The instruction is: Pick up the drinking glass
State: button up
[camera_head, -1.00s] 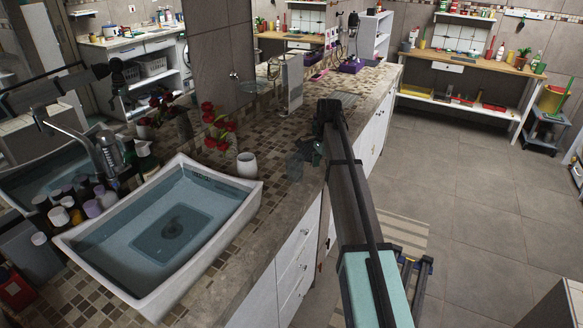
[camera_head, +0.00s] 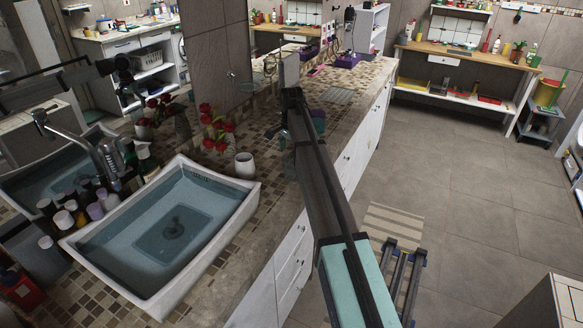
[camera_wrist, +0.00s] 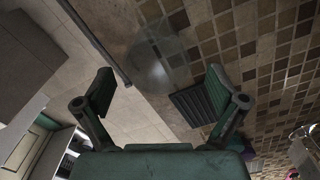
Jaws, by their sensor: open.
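A clear, see-through drinking glass (camera_wrist: 152,68) shows faintly in the wrist view, upper middle, over the tiled counter. Its outline is hard to make out against the tiles. My gripper (camera_wrist: 158,80) is open, with one green-padded finger to each side of the glass in the picture. I see no finger touching it, and how far the glass is from them I cannot tell. In the head view my arm covers most of the gripper, and I cannot make out the glass there.
A dark ribbed tray (camera_wrist: 192,106) lies near the right finger in the wrist view. On the counter stand a white sink (camera_head: 157,293), a white cup (camera_head: 245,165) and red flowers (camera_head: 216,130). Open floor (camera_head: 460,210) lies right of the counter.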

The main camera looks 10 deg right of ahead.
aim_at(292, 169)
jog(key=shift+s+f+p, duration=0.15)
jog(key=shift+f+p, duration=1.15)
jog(key=shift+f, duration=2.2)
jog(key=c, duration=1.2)
